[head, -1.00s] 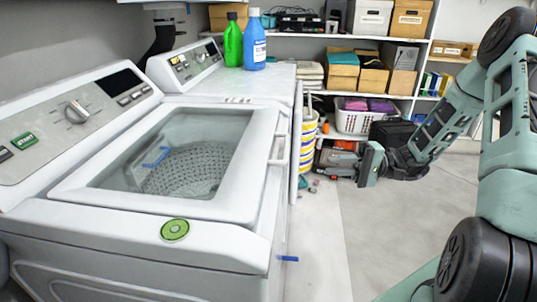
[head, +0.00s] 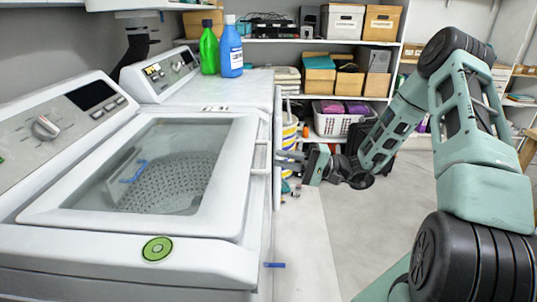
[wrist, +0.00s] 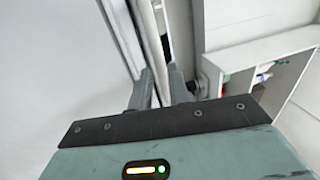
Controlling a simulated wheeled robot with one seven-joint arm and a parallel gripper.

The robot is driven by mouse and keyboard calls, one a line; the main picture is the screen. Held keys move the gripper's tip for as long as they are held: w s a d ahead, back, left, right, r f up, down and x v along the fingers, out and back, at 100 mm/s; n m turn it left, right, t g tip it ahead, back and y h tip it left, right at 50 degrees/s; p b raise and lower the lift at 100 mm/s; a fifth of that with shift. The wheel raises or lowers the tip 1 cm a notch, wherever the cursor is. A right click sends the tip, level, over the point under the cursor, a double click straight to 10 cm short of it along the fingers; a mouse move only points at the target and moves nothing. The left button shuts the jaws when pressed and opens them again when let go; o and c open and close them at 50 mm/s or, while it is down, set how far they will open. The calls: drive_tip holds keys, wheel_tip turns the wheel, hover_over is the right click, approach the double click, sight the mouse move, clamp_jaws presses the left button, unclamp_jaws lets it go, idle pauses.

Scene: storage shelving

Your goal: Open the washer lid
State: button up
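The washer lid (head: 215,217) is closed, a white frame around a glass window, on the front machine in the head view. Its white bar handle (head: 265,158) is on the lid's right edge. My gripper (head: 284,160) is just right of the handle in the head view, fingers pointing left towards it. In the wrist view, my gripper's two fingers (wrist: 160,85) are apart, with a pale bar running between them. Whether they touch the bar is not clear. The drum shows through the glass.
A green bottle (head: 209,50) and a blue bottle (head: 230,50) stand on the machine behind. Shelves with boxes (head: 318,76) and a white basket (head: 335,121) line the back. Floor (head: 380,215) at the right is clear.

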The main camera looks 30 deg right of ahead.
sight(269, 154)
drive_tip(key=shift+x, duration=2.3)
